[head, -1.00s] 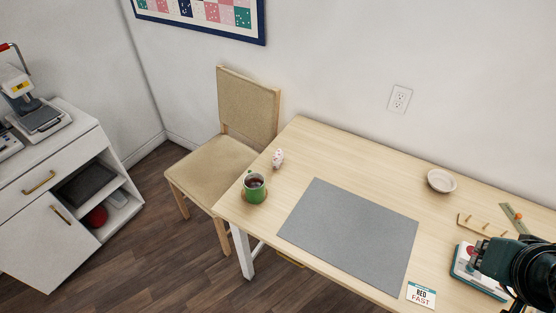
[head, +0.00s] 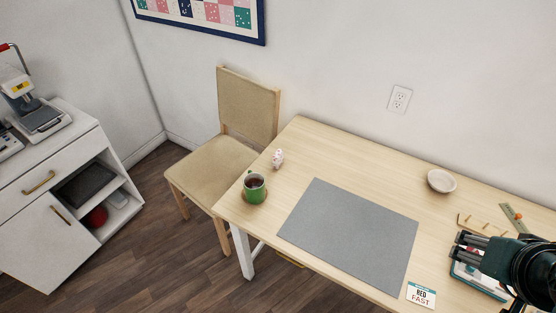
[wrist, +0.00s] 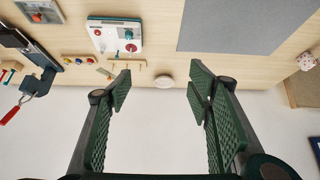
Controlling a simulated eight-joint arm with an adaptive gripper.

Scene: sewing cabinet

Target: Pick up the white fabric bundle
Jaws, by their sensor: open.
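A small white bundle with pinkish marks (head: 278,158) stands on the table's left part, behind the green mug; I take it to be the white fabric bundle. It also shows at the right edge of the wrist view (wrist: 307,61). My gripper (head: 462,246) is at the right of the head view, above the table's right part, far from the bundle. In the wrist view my gripper (wrist: 160,87) is open, with nothing between its fingers.
A green mug (head: 255,188) stands in front of the bundle. A grey mat (head: 350,230) covers the table's middle. A small bowl (head: 441,181), a pegged rack (head: 482,225) and a "RED FAST" card (head: 421,295) are to the right. A chair (head: 248,110) stands at the left end.

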